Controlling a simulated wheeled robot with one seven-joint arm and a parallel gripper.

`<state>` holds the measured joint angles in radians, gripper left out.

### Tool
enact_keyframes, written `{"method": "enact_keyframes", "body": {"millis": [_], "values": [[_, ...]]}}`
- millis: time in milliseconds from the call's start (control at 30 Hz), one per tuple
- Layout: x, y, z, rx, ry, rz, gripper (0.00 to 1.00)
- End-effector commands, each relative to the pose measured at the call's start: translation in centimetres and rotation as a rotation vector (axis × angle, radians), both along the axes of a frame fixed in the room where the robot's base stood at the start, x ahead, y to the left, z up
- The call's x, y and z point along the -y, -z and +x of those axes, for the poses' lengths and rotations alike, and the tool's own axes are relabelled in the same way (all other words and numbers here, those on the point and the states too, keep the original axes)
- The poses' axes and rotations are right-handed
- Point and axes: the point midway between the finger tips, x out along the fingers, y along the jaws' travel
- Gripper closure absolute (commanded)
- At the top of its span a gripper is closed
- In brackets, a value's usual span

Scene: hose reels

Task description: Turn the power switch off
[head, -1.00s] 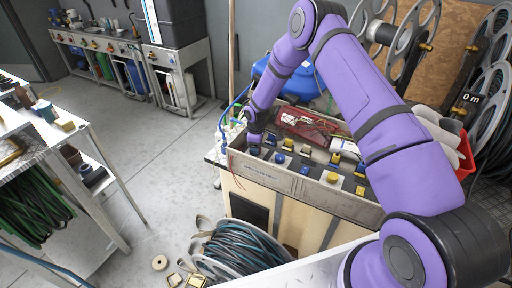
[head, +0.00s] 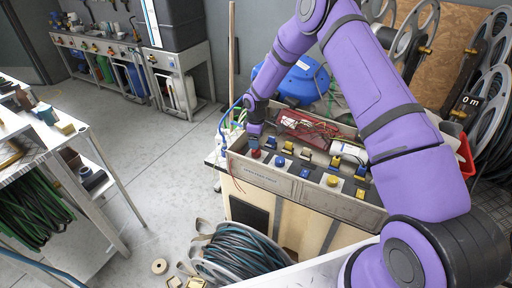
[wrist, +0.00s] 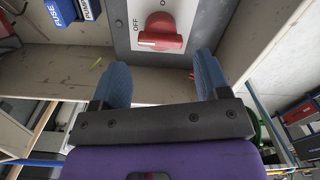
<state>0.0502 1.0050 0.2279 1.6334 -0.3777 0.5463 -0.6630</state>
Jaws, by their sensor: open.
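The power switch (wrist: 160,32) is a red rotary knob on a grey plate (wrist: 125,30) marked OFF, at the top of the wrist view. The red knob (head: 256,153) at the left end of the control box in the head view appears to be the same one. My gripper (wrist: 162,65) is open, with its two blue fingertips apart and nothing between them. The knob lies beyond the fingertips, roughly centred between them, with no visible contact. In the head view my gripper (head: 254,136) is just above the box's left end.
The open control box (head: 265,178) holds several blue, yellow and red controls. A blue FUSE part (wrist: 60,12) is left of the switch. A blue tank (head: 300,78) stands behind the box. A hose reel (head: 240,250) lies below. The floor (head: 170,150) to the left is clear.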

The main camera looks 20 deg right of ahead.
Motion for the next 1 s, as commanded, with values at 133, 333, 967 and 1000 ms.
{"method": "enact_keyframes", "body": {"millis": [133, 333, 967, 1000], "values": [[0.0, -2.6, 0.0, 0.001, 0.001, 0.0, 0.31], [0.0, -4.4, 0.0, 0.0, 0.002, 0.001, 0.31], [0.6, -9.4, -0.5, 0.029, 0.045, -0.015, 0.31], [0.8, -10.9, -0.8, 0.039, 0.062, -0.02, 0.31]]}}
